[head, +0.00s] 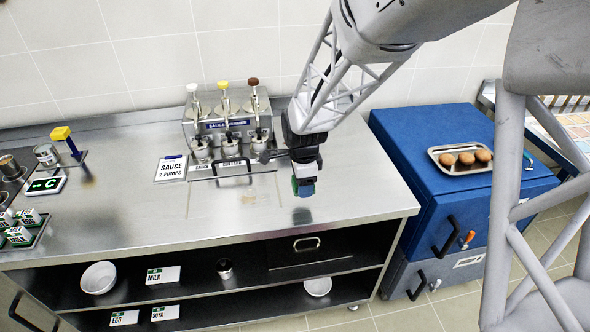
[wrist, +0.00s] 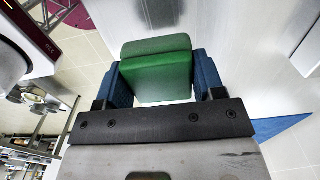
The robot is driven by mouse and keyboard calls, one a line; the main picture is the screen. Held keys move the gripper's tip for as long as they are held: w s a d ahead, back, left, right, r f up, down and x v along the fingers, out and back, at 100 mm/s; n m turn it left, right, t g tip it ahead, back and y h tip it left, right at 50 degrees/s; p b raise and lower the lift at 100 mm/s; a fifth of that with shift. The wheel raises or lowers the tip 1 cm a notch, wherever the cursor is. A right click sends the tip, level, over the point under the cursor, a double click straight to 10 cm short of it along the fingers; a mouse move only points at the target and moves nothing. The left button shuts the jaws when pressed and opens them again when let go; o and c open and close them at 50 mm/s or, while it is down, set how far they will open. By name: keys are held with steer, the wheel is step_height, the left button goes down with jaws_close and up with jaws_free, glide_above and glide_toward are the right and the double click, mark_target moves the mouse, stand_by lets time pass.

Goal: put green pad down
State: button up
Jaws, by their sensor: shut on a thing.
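The green pad (wrist: 158,68) sits between the two blue fingers of my gripper (wrist: 162,82) in the wrist view, with a finger against each side. In the head view my gripper (head: 303,187) hangs over the steel counter (head: 345,190), in front of the sauce dispenser. Only a little of the pad shows there, between the fingers. I cannot tell whether the pad touches the counter.
The sauce dispenser (head: 228,127) with several pumps stands behind my gripper. A sauce sign (head: 171,169) lies to its left. The counter left of my gripper has bare room.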

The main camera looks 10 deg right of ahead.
steer(key=shift+s+d+f, duration=0.2)
steer(key=shift+s+d, duration=0.3)
steer(key=shift+d, duration=0.2)
steer(key=shift+w, duration=0.1)
steer(key=w, duration=0.5)
steer(key=w+f, duration=0.1)
steer(key=w, duration=0.9)
steer(key=shift+a+f, duration=0.2)
steer(key=shift+a, duration=0.2)
steer(key=shift+w, duration=0.25)
steer(key=shift+w+f, duration=0.15)
steer(key=shift+f, duration=1.65)
steer(key=shift+f, duration=0.15)
